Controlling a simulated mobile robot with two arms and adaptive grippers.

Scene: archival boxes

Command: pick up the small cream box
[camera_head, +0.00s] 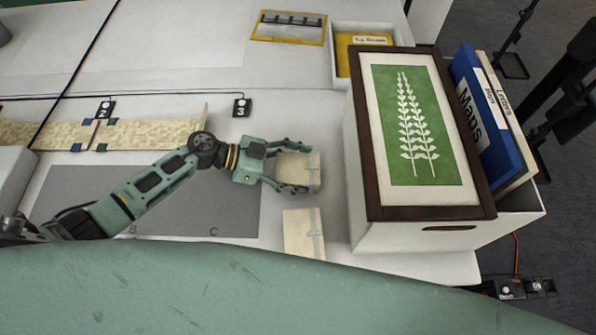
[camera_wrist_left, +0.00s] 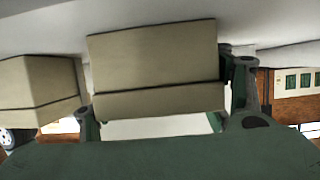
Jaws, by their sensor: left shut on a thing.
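A small cream box (camera_head: 299,173) with a pale band is between the fingers of my left gripper (camera_head: 296,167), left of the large framed box. The gripper is shut on its sides. In the left wrist view the held box (camera_wrist_left: 152,62) fills the middle, with a finger on each side. I cannot tell whether it is clear of the table. A second cream box (camera_head: 303,234) lies nearer to me, apart from the held one; it also shows at the left of the left wrist view (camera_wrist_left: 38,88). My right gripper is not in view.
A white box (camera_head: 400,237) with a dark-framed green leaf picture (camera_head: 412,122) stands close on the right, with blue and cream folders (camera_head: 484,112) behind. A grey mat (camera_head: 80,195) lies under my left arm. A yellow-lined tray (camera_head: 365,39) is at the back.

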